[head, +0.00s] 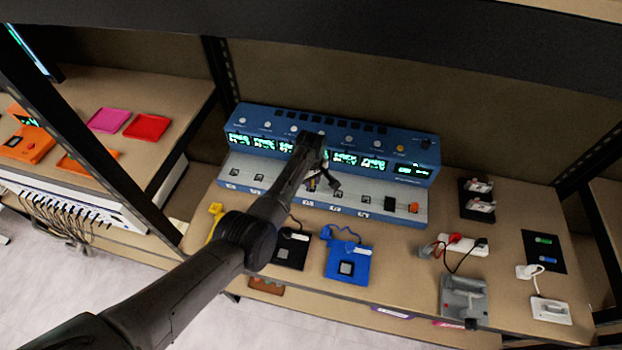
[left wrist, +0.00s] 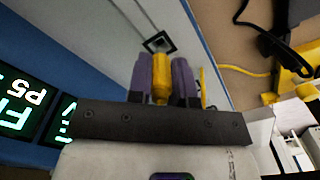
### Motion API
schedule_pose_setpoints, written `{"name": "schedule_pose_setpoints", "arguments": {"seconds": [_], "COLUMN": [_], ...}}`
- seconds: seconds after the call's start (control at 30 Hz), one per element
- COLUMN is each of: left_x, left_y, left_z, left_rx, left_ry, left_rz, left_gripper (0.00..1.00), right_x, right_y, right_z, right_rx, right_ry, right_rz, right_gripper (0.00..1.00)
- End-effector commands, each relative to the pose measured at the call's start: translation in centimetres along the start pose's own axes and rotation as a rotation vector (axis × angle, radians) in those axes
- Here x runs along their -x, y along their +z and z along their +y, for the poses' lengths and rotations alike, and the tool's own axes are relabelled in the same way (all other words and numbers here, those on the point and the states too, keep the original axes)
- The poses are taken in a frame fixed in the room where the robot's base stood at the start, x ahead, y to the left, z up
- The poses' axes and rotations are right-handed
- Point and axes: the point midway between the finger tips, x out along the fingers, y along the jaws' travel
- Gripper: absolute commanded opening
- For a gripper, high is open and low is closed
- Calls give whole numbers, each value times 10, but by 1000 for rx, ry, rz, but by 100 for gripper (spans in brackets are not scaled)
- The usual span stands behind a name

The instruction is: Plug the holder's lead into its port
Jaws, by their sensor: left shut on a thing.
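My left gripper (head: 314,183) is over the front ledge of the blue freeze dryer unit (head: 250,187). In the left wrist view its purple fingers (left wrist: 162,66) are shut on a yellow plug (left wrist: 160,80). A square port (left wrist: 159,43) on the ledge lies just past the plug's tip. I cannot tell whether they touch. A yellow lead (left wrist: 239,73) runs to the right, and part of the yellow holder (left wrist: 290,84) shows there. In the head view only a yellow piece (head: 215,210) shows beside my arm, which covers the rest. My right gripper is not in view.
A black holder (head: 291,249) and a blue holder (head: 347,264) with leads lie on the shelf in front of the unit. A black plug (head: 390,204) and an orange plug (head: 414,207) stand at the ledge's right end. A grey device (head: 464,297) stands farther right.

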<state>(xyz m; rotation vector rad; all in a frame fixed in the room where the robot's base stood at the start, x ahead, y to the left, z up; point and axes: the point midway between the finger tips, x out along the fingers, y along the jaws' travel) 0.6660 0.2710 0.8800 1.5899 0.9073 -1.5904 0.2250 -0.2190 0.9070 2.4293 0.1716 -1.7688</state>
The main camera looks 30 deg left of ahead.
Motion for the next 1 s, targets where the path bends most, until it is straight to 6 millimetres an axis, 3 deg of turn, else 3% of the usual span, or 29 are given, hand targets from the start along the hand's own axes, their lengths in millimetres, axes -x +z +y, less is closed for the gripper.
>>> {"name": "schedule_pose_setpoints", "arguments": {"seconds": [1.0], "left_x": [-10], "left_y": [0], "left_z": [0], "left_rx": [0], "left_ry": [0], "left_rz": [0], "left_gripper": [0], "right_x": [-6], "right_y": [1], "right_z": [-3], "right_rx": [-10], "right_ry": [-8], "right_rz": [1], "right_gripper": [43]}}
